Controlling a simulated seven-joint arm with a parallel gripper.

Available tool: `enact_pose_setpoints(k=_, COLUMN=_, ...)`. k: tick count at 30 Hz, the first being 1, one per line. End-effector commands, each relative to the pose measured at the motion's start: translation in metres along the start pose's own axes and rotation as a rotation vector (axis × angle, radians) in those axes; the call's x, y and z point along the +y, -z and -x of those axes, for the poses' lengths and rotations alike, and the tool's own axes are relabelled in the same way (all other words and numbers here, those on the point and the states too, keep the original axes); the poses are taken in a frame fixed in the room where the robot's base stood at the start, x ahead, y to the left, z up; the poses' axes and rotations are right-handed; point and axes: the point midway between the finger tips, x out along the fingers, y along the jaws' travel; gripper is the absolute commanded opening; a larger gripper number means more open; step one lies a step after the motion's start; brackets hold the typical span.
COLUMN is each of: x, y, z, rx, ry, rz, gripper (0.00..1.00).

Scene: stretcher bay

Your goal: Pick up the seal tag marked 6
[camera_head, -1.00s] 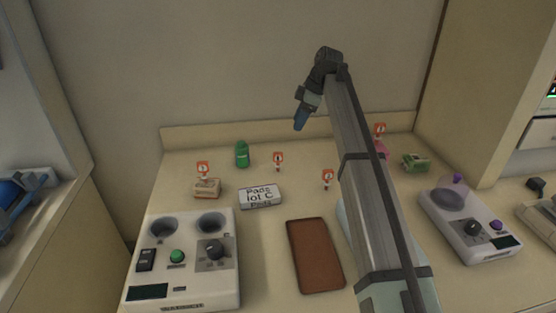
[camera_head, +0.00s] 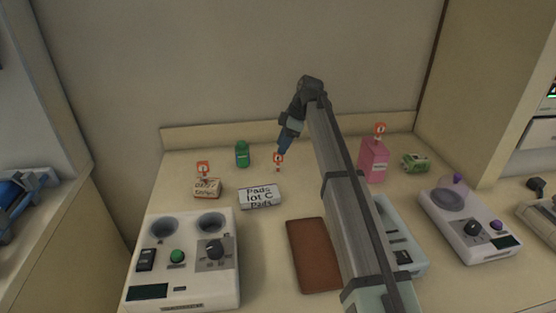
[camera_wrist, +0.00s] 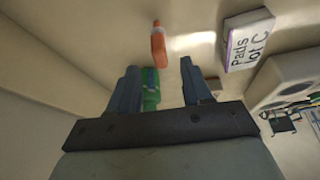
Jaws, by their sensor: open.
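Small orange-red seal tags with white faces stand on the counter; I cannot read their numbers. In the head view one tag (camera_head: 278,161) is at the back middle, one (camera_head: 204,169) is at the left by a small box, and one (camera_head: 380,131) is at a pink box. My gripper (camera_head: 284,150) is raised at the back, its tip overlapping the top of the middle tag in the picture. In the wrist view my gripper (camera_wrist: 158,66) is open and empty, with an orange tag (camera_wrist: 158,47) beyond the fingers. Which tag this is I cannot tell.
A green bottle (camera_head: 242,155) stands left of the middle tag. The Pads lot C box (camera_head: 260,196), small box (camera_head: 207,188), pink box (camera_head: 373,161) and green box (camera_head: 415,162) stand around. Devices (camera_head: 187,260) and a brown mat (camera_head: 308,256) are nearer.

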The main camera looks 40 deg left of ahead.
Motion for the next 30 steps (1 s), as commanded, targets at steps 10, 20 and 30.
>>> enact_pose_setpoints(k=10, x=-0.001, y=0.000, z=-0.042, rx=0.000, ry=0.001, rz=0.000, gripper=0.49)
enact_pose_setpoints(k=20, x=-0.001, y=0.000, z=-0.047, rx=0.000, ry=0.000, rz=0.000, gripper=0.45)
enact_pose_setpoints(k=30, x=-0.001, y=-0.001, z=-0.047, rx=0.000, ry=0.000, rz=0.000, gripper=0.13)
